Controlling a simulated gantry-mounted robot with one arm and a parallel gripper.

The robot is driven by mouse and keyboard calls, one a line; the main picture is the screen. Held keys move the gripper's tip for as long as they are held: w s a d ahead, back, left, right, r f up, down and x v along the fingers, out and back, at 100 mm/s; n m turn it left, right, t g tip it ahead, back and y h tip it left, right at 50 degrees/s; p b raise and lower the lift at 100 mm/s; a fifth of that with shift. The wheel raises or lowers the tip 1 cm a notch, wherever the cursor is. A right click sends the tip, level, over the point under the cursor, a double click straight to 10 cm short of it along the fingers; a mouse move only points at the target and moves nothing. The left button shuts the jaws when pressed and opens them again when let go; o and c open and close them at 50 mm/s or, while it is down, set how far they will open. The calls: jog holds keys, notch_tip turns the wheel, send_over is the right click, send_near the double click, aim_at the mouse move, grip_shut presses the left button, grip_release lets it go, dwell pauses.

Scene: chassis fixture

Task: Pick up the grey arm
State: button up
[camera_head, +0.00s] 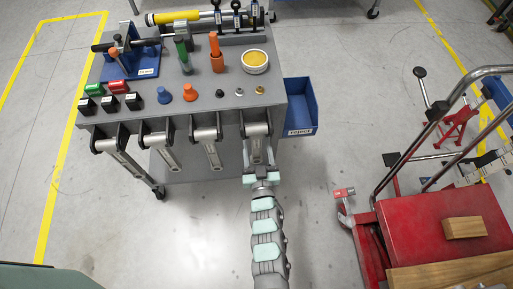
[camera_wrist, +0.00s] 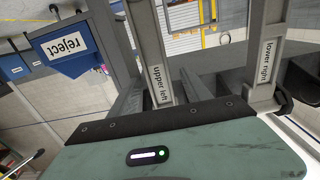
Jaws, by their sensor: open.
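Several grey arms hang in a row from the front edge of the grey cart (camera_head: 131,129). The rightmost grey arm (camera_head: 257,129) is directly in front of my gripper (camera_head: 259,166). My gripper is open at its lower part; I cannot tell whether the fingers touch it. In the wrist view, one grey arm (camera_wrist: 147,40) carries an "upper left" label and another grey arm (camera_wrist: 266,55) a "lower right" label. Both stand beyond my gripper's teal body. The other grey arms, at left (camera_head: 116,143), centre-left (camera_head: 159,143) and centre (camera_head: 207,141), hang clear of my gripper.
A blue reject bin (camera_head: 300,105) is fixed to the cart's right side; it also shows in the wrist view (camera_wrist: 68,48). Coloured parts and a yellow-filled dish (camera_head: 255,61) stand on the cart. A red trolley (camera_head: 425,235) stands at right. Floor between is clear.

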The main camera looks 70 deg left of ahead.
jog(key=shift+x, duration=1)
jog(key=shift+d, duration=0.15)
grip_shut()
